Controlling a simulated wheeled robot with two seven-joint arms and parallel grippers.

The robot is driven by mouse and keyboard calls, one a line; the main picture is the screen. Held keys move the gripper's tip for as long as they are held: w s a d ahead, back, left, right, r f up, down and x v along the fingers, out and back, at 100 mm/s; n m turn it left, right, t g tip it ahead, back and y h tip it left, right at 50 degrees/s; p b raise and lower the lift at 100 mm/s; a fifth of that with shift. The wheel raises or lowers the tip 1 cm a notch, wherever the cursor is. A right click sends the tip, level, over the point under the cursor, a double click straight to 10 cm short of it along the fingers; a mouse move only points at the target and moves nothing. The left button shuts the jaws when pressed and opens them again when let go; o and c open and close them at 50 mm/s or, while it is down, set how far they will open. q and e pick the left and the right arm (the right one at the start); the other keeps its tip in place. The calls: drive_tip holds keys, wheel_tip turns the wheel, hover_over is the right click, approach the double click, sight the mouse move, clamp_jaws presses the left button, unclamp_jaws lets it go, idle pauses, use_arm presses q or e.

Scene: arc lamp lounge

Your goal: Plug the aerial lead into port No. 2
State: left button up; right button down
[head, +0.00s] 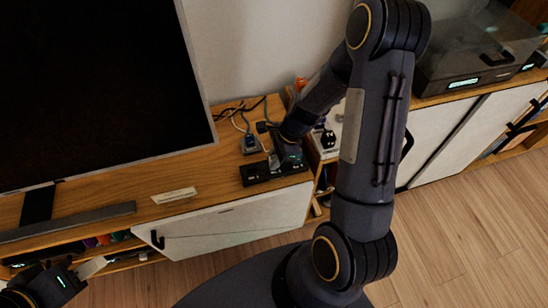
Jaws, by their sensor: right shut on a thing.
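A low black box (256,174), apparently the one with the ports, sits near the front edge of the wooden TV bench. Its port numbers are too small to read. My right gripper (274,161) reaches down over the right part of the box and is shut on what appears to be the aerial lead's plug. The plug is mostly hidden by the gripper, and I cannot tell whether it is in a port. My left gripper (92,267) is at the lower left, in front of the bench and away from the box; its jaw opening is unclear.
A blue-grey plug (250,144) and dark cables (238,112) lie behind the box. A large television (90,80) stands to the left, with a small pale label (174,195) before it. A white power strip (327,141) is at the right.

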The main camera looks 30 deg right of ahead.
drive_tip(key=shift+f, duration=0.15)
drive_tip(key=c, duration=1.2)
unclamp_jaws()
drive_tip(key=p+v, duration=0.2)
drive_tip(key=v, duration=0.5)
drive_tip(key=shift+r, duration=0.4)
drive_tip(key=shift+d, duration=0.15)
drive_tip(key=s+a+r+n+t+p, duration=0.1)
drive_tip(key=s+a+r+n+p, duration=0.1)
drive_tip(key=s+r+n, duration=0.3)
drive_tip(key=s+a+r+n+t+p, duration=0.2)
drive_tip(key=s+r+n+p, duration=0.2)
drive_tip(key=r, duration=0.9)
drive_tip(key=s+a+r+n+t+p, duration=0.1)
drive_tip(key=s+a+r+n+p, duration=0.2)
drive_tip(key=s+r+n, duration=0.3)
wheel_tip(320, 180, up, 4)
drive_tip(key=n, duration=0.3)
drive_tip(key=shift+s+t+p, duration=0.3)
drive_tip(key=shift+s+p, duration=0.1)
drive_tip(key=shift+s+f+n+h, duration=0.1)
drive_tip(key=shift+s+n+h, duration=0.2)
drive_tip(key=shift+n, duration=0.2)
drive_tip(key=shift+c, duration=0.3)
